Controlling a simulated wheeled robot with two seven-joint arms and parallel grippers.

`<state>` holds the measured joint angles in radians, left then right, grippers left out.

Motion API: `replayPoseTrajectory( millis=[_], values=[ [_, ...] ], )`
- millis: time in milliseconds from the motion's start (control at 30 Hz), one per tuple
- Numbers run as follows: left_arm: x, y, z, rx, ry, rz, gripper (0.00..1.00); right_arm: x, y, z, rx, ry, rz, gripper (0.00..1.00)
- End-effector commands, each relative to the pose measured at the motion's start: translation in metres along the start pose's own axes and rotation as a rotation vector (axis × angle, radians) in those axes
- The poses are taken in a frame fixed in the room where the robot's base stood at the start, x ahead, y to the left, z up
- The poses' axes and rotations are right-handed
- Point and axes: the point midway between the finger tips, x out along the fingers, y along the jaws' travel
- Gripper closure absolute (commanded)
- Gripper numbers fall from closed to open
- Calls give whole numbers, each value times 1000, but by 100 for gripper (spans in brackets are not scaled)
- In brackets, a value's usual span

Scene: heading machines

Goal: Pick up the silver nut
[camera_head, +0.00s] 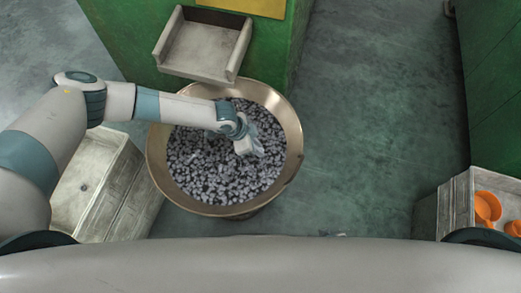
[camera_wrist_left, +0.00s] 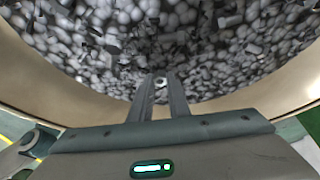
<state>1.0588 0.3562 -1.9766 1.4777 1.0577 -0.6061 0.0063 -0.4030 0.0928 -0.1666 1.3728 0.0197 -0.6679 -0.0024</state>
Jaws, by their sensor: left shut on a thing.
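Many small silver nuts (camera_head: 215,165) fill a round tan basin, and they also fill the upper part of the left wrist view (camera_wrist_left: 100,45). My left gripper (camera_head: 256,150) reaches down into the right half of the basin, at the nuts. In the left wrist view, the two dark fingers of my left gripper (camera_wrist_left: 160,85) are close together, shut on a small silver nut (camera_wrist_left: 160,83) between their tips. The pile lies just beyond the fingertips; I cannot tell whether the held nut touches it. My right gripper is not in view.
The basin's rim (camera_head: 291,125) surrounds the nuts. A metal chute (camera_head: 205,48) on a green machine (camera_head: 130,40) overhangs its back. A pale grey bin (camera_head: 95,180) stands at left. At right, a grey crate (camera_head: 457,205) holds orange items (camera_head: 487,207). The floor between is clear.

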Motion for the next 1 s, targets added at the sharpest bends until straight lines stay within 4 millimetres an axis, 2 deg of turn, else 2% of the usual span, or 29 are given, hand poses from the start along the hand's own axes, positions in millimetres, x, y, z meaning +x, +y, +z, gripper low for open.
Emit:
replayPoseTrajectory(
  millis=[233, 367, 800, 1000],
  values=[
    [-2, 0, -1, 0, 0, 0, 100, 0, 0, 0, 0, 0, 0, 69],
    [-9, 0, -4, 0, 1, 0, 100, 0, 0, 0, 0, 1, 0, 69],
    [-71, 0, -30, 1, 2, -1, 100, 0, 0, 0, 0, 1, 0, 69],
    [-89, 0, -37, 1, 1, 0, 100, 1, 0, 0, -1, -2, 0, 69]
  ],
)
